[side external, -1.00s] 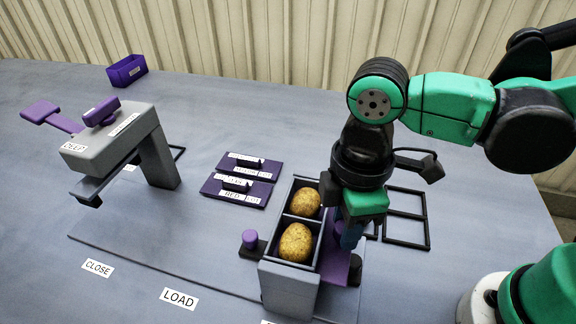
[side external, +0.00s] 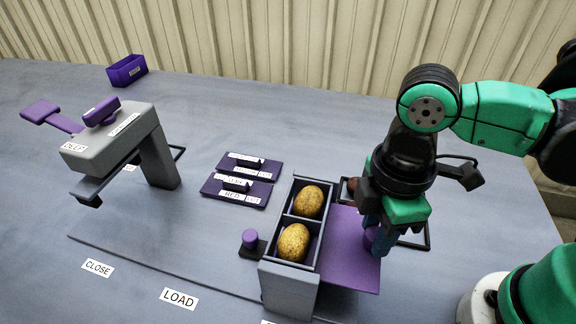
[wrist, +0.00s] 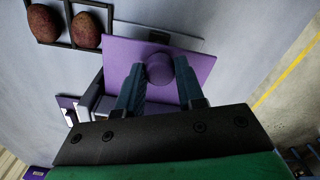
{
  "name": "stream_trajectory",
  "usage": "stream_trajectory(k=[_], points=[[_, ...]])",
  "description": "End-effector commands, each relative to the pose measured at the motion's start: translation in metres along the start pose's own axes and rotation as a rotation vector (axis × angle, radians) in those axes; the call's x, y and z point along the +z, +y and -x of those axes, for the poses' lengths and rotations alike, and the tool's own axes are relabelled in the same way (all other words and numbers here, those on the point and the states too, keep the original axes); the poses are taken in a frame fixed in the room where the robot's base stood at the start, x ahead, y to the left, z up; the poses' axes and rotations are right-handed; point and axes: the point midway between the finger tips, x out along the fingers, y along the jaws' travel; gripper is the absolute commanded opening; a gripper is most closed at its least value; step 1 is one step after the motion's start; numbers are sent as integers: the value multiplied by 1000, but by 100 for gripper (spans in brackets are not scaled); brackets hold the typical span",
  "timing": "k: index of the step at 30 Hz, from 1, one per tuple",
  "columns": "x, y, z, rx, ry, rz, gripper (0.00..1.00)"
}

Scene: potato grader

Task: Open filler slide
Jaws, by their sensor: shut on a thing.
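The filler is a grey box (side external: 288,291) with two compartments, a yellow potato (side external: 307,201) in the rear one and another (side external: 293,243) in the front one. Its slide is a flat purple plate (side external: 346,262) that sticks out well to the right of the box. A round purple knob (wrist: 158,68) stands on the plate near its outer end. My gripper (side external: 377,243) is shut on this knob, one finger on each side, as the wrist view shows. In the side view the fingers mostly hide the knob.
Black frames stand right of the filler; the wrist view shows two reddish potatoes (wrist: 43,23) (wrist: 86,30) in one. A purple knob post (side external: 250,240) is left of the filler. Two labelled purple plates (side external: 232,200) (side external: 270,172) and a grey press-like stand (side external: 158,158) are farther left.

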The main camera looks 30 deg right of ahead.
Motion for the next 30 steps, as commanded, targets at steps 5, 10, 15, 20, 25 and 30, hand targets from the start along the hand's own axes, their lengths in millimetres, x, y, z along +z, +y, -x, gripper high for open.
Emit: stream_trajectory(k=[5,10,15,20,25,30], points=[[15,-6,0,0,-1,-1,0],[19,-8,0,0,-1,0,0],[19,-8,0,0,-1,0,0],[19,-8,0,0,-1,0,61],[19,-8,0,0,-1,0,65],[19,-8,1,0,0,0,65]])
